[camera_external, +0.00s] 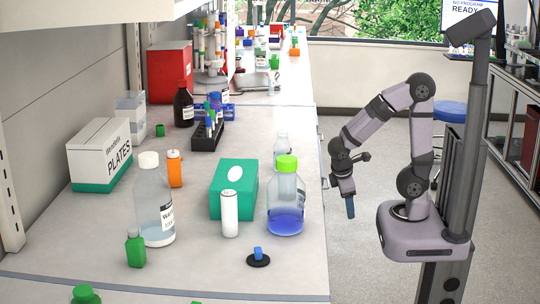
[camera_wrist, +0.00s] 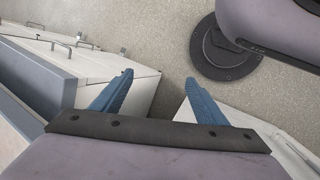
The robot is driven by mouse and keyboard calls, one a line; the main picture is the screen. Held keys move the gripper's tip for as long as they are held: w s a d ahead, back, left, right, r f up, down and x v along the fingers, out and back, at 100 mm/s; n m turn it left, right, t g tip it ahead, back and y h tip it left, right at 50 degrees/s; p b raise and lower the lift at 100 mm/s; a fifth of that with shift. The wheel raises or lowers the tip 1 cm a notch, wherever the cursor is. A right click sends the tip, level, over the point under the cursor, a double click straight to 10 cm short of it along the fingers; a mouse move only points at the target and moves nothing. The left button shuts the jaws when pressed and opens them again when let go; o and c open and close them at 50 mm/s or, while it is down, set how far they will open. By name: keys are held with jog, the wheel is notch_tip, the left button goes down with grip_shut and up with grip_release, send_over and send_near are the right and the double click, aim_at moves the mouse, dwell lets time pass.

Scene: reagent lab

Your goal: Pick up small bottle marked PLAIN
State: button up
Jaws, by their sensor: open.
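No label reading PLAIN is legible in either view. A small clear bottle with a pale cap (camera_external: 281,150) stands near the bench's right edge, behind the larger green-capped bottle of blue liquid (camera_external: 286,213), which partly hides it; its label is too small to read. My gripper (camera_external: 351,207) hangs off the bench to the right, over the floor, pointing down and apart from every bottle. In the wrist view my gripper (camera_wrist: 160,77) shows two blue fingers spread apart with nothing between them.
A green box (camera_external: 234,188), a white cylinder (camera_external: 229,214), a large white-capped bottle (camera_external: 153,190), an orange bottle (camera_external: 175,169) and a small green bottle (camera_external: 135,250) stand on the bench. A black-based item with a blue top (camera_external: 258,259) is near the front. Drawer fronts (camera_wrist: 100,65) show in the wrist view.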

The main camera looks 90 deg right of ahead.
aim_at(285, 135)
jog(key=w+d+r+n+h+p, duration=0.3)
jog(key=r+n+p, duration=0.1)
jog(key=r, duration=0.3)
jog(key=w+d+r+n+t+h+p, duration=0.1)
jog(key=w+d+r+n+h+p, duration=0.2)
jog(key=r, duration=0.4)
jog(key=w+d+r+n+h+p, duration=0.2)
jog(key=w+d+r+n+p, duration=0.25)
jog(key=r, duration=0.35)
jog(key=w+a+r+n+t+h+p, duration=0.3)
jog(key=w+a+r+n+t+p, duration=0.15)
jog(key=w+n, duration=0.4)
jog(key=a+f+n+t, duration=0.1)
jog(key=t, duration=0.1)
jog(key=w+a+f+t, duration=0.1)
jog(key=a, duration=0.1)
jog(key=w+a+f+n+t+b, duration=0.1)
jog(key=a+t, duration=0.1)
jog(key=shift+w+f+n+t, duration=0.2)
jog(key=shift+n+t, duration=0.1)
jog(key=shift+t, duration=0.05)
jog(key=shift+a+f+t+y, duration=0.1)
jog(key=shift+a+t+y, duration=0.1)
jog(key=shift+t+y, duration=0.1)
jog(key=shift+f+p, duration=0.45)
jog(key=shift+f, duration=3)
jog(key=shift+d, duration=0.15)
